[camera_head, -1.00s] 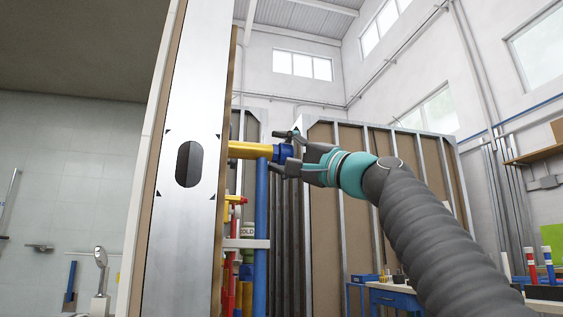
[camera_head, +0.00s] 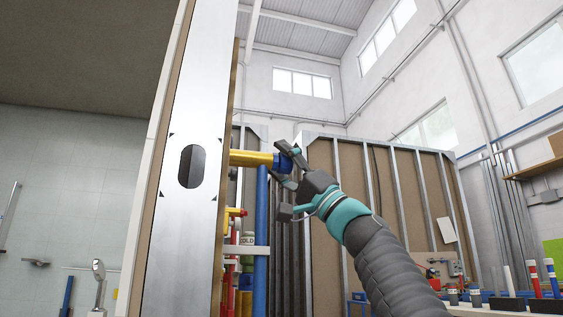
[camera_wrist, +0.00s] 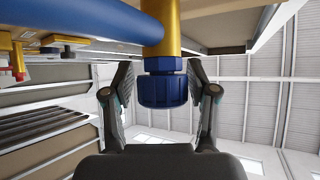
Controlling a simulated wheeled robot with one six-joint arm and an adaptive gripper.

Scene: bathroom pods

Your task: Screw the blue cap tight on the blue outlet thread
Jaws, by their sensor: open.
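The blue cap (camera_wrist: 163,91) sits at the end of the yellow pipe (camera_head: 250,158), just below a blue collar (camera_wrist: 163,64) in the wrist view. The cap appears in line with the collar. The thread itself is hidden, so I cannot tell how tight the cap is. In the head view the cap (camera_head: 284,162) is partly covered by my fingers. My gripper (camera_wrist: 159,75) is open, with one finger on each side of the cap and visible gaps between. In the head view my gripper (camera_head: 285,165) reaches up to the pipe end at a tilt.
A thick blue pipe (camera_wrist: 95,18) runs close beside the yellow pipe; it stands upright in the head view (camera_head: 261,235). A metal-faced wall panel (camera_head: 185,230) is left of the pipe end. Red and yellow pipework lies below. Space right of the cap is free apart from my arm.

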